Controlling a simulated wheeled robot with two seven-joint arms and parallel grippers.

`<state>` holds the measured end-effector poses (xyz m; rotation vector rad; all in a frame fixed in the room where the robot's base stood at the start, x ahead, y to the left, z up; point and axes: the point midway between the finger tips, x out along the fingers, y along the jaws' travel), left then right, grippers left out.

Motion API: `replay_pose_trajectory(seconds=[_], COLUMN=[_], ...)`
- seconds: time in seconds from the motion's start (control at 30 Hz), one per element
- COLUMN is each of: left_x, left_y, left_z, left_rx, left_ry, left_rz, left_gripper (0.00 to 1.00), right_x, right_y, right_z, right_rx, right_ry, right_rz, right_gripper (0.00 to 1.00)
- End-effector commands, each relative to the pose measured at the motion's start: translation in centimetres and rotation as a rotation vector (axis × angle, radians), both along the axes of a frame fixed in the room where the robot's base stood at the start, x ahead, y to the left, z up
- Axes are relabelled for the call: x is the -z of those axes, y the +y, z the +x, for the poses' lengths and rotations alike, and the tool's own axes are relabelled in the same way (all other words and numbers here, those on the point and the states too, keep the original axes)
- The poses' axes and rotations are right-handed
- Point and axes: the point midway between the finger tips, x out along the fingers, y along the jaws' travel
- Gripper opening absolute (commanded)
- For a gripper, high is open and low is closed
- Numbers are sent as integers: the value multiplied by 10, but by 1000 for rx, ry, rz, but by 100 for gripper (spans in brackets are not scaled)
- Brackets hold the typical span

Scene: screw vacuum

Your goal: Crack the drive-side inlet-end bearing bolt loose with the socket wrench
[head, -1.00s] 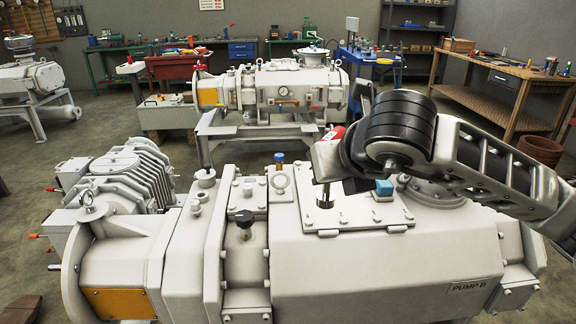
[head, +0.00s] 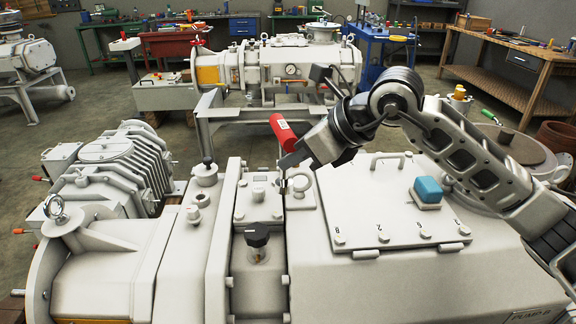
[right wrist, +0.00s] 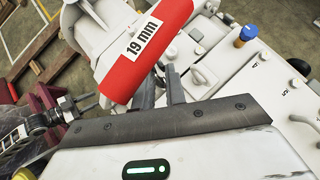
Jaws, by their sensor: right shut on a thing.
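My right gripper (head: 296,152) reaches in from the right above the front pump (head: 400,275), marked PUMP B. It is shut on the socket wrench's red handle (head: 282,132). In the right wrist view, the red handle (right wrist: 150,50) carries a "19 mm" label and lies tilted beyond the fingers (right wrist: 168,92). Several bolt heads show on the pump's casing and lid plate (head: 385,215); I cannot tell which is the drive-side inlet-end bearing bolt.
A blue block (head: 428,190) sits on the lid plate. A finned motor (head: 110,165) is at left. Another pump (head: 290,70) stands behind on a frame.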

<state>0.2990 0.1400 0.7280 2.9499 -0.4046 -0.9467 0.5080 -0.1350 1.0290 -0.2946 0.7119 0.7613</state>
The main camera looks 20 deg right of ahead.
Motion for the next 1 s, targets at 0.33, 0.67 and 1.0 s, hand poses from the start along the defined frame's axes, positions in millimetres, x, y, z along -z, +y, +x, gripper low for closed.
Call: replay_pose_trajectory(seconds=[0.33,0.67,1.0], left_x=[-1,1,6], left_y=[-3,-3,-5], left_z=[4,5,8], left_rx=[-4,-4,-7], left_ry=[-18,-20,-39], left_rz=[-22,-22,-46], left_gripper=[36,36,36], right_x=[5,6,19], right_y=[10,10,10], right_z=[9,9,9], right_rx=[-178,-176,-174], right_ry=[-5,-10,-17], right_rz=[-1,1,11], right_gripper=[0,0,0])
